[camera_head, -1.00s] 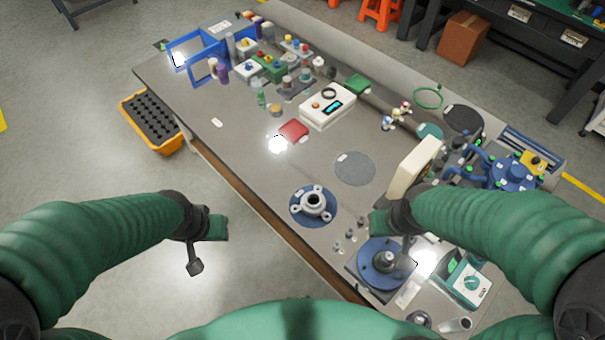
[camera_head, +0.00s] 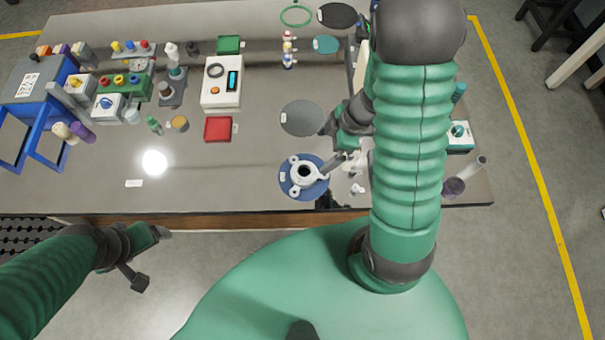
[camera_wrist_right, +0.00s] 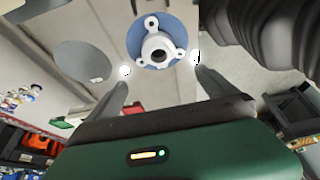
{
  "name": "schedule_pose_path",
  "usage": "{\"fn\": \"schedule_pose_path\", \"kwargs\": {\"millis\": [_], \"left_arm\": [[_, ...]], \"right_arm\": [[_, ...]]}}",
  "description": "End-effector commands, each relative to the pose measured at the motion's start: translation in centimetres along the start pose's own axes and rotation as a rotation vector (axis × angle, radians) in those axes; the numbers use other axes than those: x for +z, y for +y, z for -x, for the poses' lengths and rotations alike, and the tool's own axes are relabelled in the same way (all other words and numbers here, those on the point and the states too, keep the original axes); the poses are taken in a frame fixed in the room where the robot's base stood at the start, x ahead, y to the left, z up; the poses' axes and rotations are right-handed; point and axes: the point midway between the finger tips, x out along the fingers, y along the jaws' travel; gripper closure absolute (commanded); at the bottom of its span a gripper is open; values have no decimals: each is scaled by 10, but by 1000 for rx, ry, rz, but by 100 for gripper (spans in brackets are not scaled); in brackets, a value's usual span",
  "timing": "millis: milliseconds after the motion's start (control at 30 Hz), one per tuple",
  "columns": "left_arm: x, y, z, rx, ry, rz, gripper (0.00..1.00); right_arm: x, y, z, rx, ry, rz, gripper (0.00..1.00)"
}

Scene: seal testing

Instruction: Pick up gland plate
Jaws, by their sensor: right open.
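The gland plate (camera_head: 307,172) appears to be the pale metal flange with three lugs and a central bore. It sits on a round blue base (camera_head: 290,185) near the front edge of the table. In the right wrist view the flange (camera_wrist_right: 160,46) lies ahead, between the two fingertips and beyond them. My right gripper (camera_head: 331,178) is open and empty, just right of the flange; my forearm hides part of it. Its fingers also show in the wrist view (camera_wrist_right: 160,66). My left gripper (camera_head: 150,260) is open and empty, off the table's front edge at lower left.
A dark grey disc (camera_head: 302,118) lies behind the flange. A white meter box (camera_head: 222,82) and a red tray (camera_head: 218,129) stand to the left. Small parts (camera_head: 354,165) lie right of the flange. The front left of the table is mostly clear.

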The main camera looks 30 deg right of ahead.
Motion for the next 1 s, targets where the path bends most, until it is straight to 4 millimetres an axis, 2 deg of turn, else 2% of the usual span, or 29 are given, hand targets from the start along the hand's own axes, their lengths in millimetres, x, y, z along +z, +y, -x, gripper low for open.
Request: {"fn": "schedule_pose_path", "kwargs": {"millis": [100,333,533,700,800,1000], "left_arm": [[5,0,-19,0,0,0,20],[11,0,-44,0,-1,0,20],[12,0,-53,0,0,0,20],[17,0,-73,0,0,0,20],[18,0,-78,0,0,0,20],[18,0,-76,0,0,0,20]], "right_arm": [[2,-1,-36,-3,-2,-2,3],[-1,0,-94,0,-5,0,3],[-1,-1,-114,3,-4,1,3],[4,-1,-148,1,-3,-1,3],[3,0,-159,2,-4,-1,3],[1,0,-160,3,-4,0,3]]}}
